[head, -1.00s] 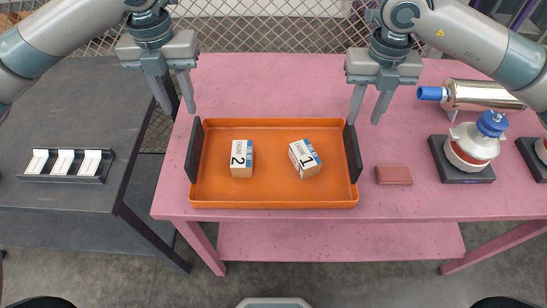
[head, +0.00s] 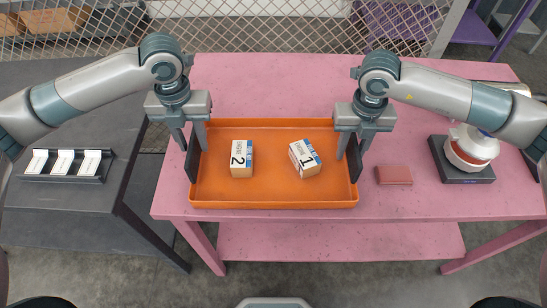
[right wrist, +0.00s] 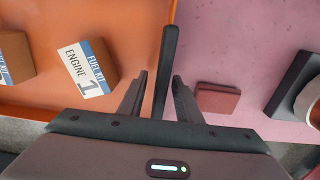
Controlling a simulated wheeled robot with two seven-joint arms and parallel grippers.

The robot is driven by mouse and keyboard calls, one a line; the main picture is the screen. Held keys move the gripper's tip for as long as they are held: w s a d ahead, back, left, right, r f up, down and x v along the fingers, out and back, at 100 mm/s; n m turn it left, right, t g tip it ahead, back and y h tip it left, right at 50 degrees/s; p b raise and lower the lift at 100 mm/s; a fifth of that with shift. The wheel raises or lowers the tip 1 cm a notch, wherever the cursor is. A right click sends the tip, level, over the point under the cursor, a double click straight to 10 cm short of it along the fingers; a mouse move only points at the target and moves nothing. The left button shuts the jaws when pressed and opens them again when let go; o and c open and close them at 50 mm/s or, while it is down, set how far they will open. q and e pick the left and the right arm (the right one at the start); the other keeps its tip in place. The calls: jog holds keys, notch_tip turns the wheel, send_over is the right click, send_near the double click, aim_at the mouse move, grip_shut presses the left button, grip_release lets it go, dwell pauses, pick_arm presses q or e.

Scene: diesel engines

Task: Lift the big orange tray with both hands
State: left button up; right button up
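The big orange tray (head: 272,203) lies flat on the pink table and holds two small boxes, box 2 (head: 241,159) and box 1 (head: 305,159). It has a dark upright handle at its left end (head: 190,172) and one at its right end (head: 355,172). My left gripper (head: 193,148) is open, its fingers at either side of the left handle's far part. My right gripper (head: 351,156) is open over the right handle. In the right wrist view, the dark handle (right wrist: 168,60) stands between the two spread fingers (right wrist: 161,77).
A dark red block (head: 393,175) lies right of the tray. A white and red part on a dark base (head: 470,155) stands further right, partly behind my right arm. A grey table at left carries a rack of white pieces (head: 65,164). The pink table behind the tray is clear.

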jog(key=shift+f, duration=0.1)
pick_arm(q)
grip_shut()
pick_arm(e)
grip_shut()
dwell(1.2)
